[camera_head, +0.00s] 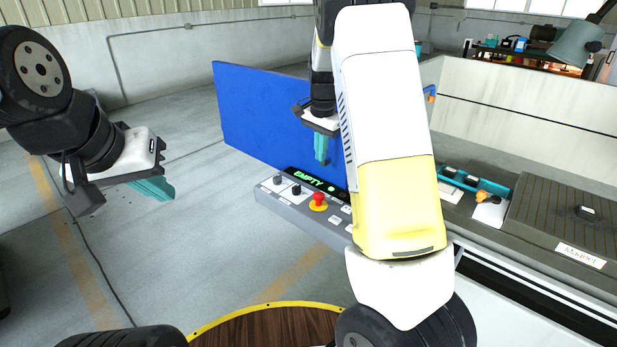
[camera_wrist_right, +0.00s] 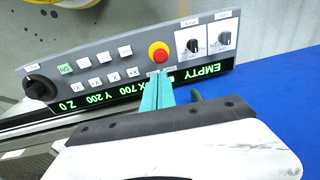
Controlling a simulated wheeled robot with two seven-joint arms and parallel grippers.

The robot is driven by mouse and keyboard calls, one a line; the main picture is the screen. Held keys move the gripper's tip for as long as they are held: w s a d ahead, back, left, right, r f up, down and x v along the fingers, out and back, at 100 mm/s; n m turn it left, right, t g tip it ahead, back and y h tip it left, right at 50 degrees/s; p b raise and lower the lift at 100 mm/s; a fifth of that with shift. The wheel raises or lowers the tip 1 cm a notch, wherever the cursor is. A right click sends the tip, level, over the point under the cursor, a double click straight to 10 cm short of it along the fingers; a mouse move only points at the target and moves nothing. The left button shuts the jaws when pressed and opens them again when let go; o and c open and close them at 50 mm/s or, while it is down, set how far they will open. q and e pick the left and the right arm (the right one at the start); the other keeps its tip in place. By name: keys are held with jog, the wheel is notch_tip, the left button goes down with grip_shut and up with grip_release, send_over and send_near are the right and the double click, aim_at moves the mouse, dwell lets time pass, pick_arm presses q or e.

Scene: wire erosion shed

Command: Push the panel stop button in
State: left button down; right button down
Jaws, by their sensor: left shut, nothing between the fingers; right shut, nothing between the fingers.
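The stop button (camera_head: 318,199) is a red mushroom head on a yellow ring, on the grey control panel (camera_head: 291,207). It also shows in the right wrist view (camera_wrist_right: 159,53), just beyond the fingertips. My right gripper (camera_head: 321,160) is above and behind the button in the head view, with its teal fingers pointing down. In the right wrist view its shut fingers (camera_wrist_right: 158,84) end close to the yellow ring; I cannot tell whether they touch. My left gripper (camera_head: 168,191) is shut and empty, off to the left over the floor.
A blue board (camera_head: 262,115) stands behind the panel. The panel carries a lit display (camera_wrist_right: 120,92), a green ON key (camera_wrist_right: 66,69), white keys and knobs beside the button. My right arm hides part of the panel. A teal tray (camera_head: 470,181) lies to the right.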

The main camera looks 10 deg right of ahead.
aim_at(319, 194)
jog(key=f, duration=0.4)
jog(key=w+f, duration=0.1)
jog(key=f, duration=0.9)
jog(key=shift+w+d, duration=0.1)
jog(key=shift+w, duration=0.3)
